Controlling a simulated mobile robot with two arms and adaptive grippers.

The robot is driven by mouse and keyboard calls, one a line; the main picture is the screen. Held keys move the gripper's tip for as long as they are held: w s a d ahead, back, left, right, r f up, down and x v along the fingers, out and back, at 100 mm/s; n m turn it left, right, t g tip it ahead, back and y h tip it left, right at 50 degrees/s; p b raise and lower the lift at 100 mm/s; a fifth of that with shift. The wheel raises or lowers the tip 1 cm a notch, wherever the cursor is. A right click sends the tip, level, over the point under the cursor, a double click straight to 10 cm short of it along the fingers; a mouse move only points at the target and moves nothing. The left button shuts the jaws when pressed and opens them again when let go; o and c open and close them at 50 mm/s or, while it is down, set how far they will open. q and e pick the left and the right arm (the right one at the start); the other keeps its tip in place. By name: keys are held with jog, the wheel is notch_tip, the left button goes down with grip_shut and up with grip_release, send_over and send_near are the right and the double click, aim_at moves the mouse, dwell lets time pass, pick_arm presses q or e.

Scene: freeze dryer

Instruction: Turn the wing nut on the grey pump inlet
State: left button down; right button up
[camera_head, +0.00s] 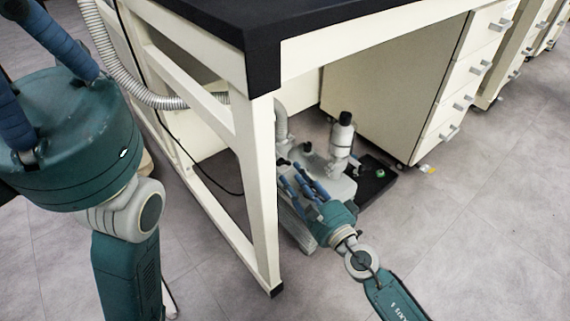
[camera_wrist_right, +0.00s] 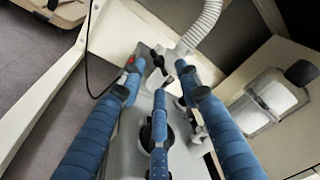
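The grey pump (camera_head: 343,188) stands on the floor under the desk. My right gripper (camera_head: 296,182) reaches in over it with blue fingers pointing toward the inlet side. In the right wrist view the fingers of my right gripper (camera_wrist_right: 157,78) are spread apart, with their tips close to the inlet at the lower end of the ribbed grey hose (camera_wrist_right: 204,25). Small light and dark fittings show between and beyond the tips. I cannot clearly make out the wing nut or any contact with it. My left gripper (camera_head: 40,45) is raised at upper left, its fingertips partly out of view.
The desk leg (camera_head: 256,190) stands just left of the pump, and the black desktop (camera_head: 290,18) is above. A white cylinder with a black cap (camera_head: 342,137) rises from the pump. A black tray (camera_head: 381,184) and drawer cabinet (camera_head: 410,80) lie right. Floor in front is clear.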

aim_at(283, 162)
jog(key=x, duration=0.5)
jog(key=shift+w+a, duration=0.1)
jog(key=shift+w, duration=0.05)
grip_shut()
